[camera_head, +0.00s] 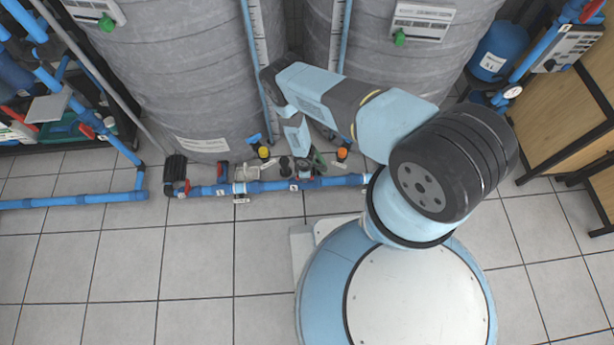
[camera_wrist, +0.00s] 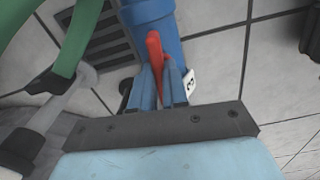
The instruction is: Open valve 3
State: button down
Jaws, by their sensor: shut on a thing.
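In the wrist view, a red valve handle (camera_wrist: 154,48) stands between the two blue fingers of my gripper (camera_wrist: 164,84). The fingers are closed on it, one on each side. A white tag marked 3 (camera_wrist: 191,86) sits just right of the fingers. The blue pipe (camera_wrist: 152,18) of the valve runs up behind the handle. The valve body is mostly hidden by the fingers and gripper. In the head view, my arm reaches down to the floor pipe (camera_head: 255,187) between two grey tanks; the fingertips and handle are too small to make out there.
In the wrist view, a green hose (camera_wrist: 75,40) and a clear fitting (camera_wrist: 62,105) lie left of the gripper. Tiled floor (camera_head: 130,265) is clear in front of the pipe.

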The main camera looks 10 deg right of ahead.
jog(key=shift+n, duration=0.6)
jog(key=c, duration=1.1)
grip_release()
jog(key=shift+c, duration=0.2)
notch_tip(320, 180, up, 14)
jog(key=shift+f, duration=0.15)
